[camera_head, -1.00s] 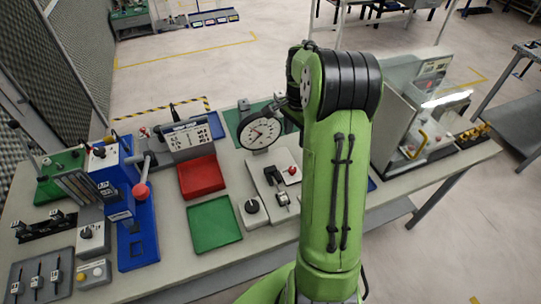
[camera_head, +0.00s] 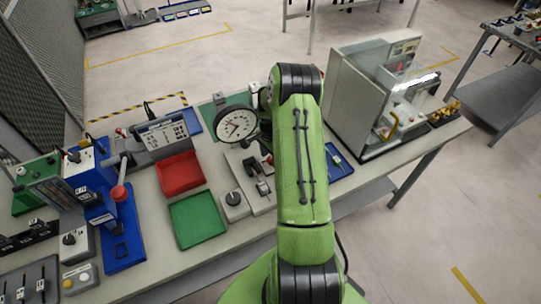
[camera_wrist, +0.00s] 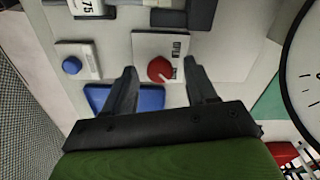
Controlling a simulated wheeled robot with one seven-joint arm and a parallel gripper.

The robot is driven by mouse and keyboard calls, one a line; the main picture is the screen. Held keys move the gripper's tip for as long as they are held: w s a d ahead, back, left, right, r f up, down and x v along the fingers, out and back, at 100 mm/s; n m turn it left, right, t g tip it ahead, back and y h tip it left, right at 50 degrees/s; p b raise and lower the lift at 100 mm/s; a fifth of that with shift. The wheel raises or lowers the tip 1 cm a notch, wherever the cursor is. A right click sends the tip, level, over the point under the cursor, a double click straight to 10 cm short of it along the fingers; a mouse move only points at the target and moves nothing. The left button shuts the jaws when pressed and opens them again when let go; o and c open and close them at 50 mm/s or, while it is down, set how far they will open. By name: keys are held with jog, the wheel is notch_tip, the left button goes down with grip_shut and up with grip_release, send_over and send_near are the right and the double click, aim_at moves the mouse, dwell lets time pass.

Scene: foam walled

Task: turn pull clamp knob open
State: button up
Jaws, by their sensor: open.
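A round red knob (camera_wrist: 160,69) with a white pointer sits on a white plate (camera_wrist: 148,43) in the wrist view. A small dark label beside it is too blurred to read, so I cannot confirm that it is the pull clamp knob. My gripper (camera_wrist: 160,78) is open, with one dark finger on each side of the red knob in the picture. I see no contact; the height gap cannot be told.
A blue knob (camera_wrist: 71,65) on a white box and a blue tray (camera_wrist: 135,98) lie close by. The large dial gauge (camera_head: 236,125) stands left of my arm. A black knob (camera_head: 235,198), a green tray (camera_head: 198,219) and a red tray (camera_head: 180,173) are nearer the front.

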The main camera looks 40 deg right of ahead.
jog(key=shift+f, duration=0.2)
jog(key=c, duration=1.1)
jog(key=shift+o, duration=0.2)
